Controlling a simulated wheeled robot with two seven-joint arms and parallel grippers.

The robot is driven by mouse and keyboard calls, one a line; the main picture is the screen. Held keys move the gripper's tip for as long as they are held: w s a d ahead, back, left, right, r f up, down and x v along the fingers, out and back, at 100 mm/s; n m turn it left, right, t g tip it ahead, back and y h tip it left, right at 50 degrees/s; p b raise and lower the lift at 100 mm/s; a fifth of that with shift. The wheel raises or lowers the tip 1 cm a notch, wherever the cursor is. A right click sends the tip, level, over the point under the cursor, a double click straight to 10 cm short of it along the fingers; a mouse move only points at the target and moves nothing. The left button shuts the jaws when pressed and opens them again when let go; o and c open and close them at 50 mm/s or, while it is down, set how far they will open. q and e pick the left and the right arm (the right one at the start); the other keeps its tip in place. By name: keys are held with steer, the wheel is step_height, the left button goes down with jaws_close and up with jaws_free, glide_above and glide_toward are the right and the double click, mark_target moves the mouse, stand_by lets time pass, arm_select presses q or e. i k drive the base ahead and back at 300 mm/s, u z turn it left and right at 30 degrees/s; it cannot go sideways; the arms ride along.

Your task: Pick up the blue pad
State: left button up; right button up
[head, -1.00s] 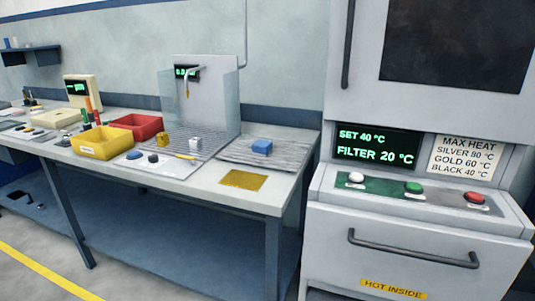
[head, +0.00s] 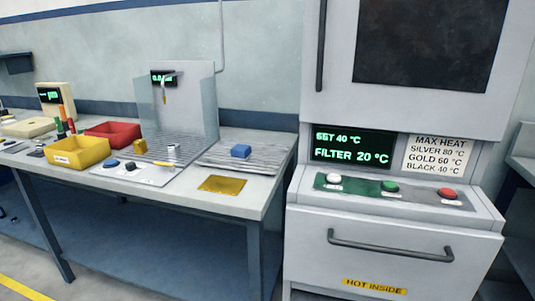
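The blue pad (head: 241,151) is a small blue block. It sits on a grey ridged tray (head: 215,161) at the right end of the workbench (head: 240,205). Nothing touches it from above. Neither of my grippers is in the head view.
A grey oven (head: 395,225) with a front handle stands right of the bench. A gold mat (head: 220,184) lies in front of the ridged tray. Yellow (head: 78,152) and red (head: 112,133) bins and a clear-sided sink stand (head: 190,100) are further left. The floor in front is partly visible.

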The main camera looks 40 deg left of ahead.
mark_target(240, 152)
steer(key=z, duration=2.55)
steer(key=k, duration=2.1)
steer(key=u, duration=2.4)
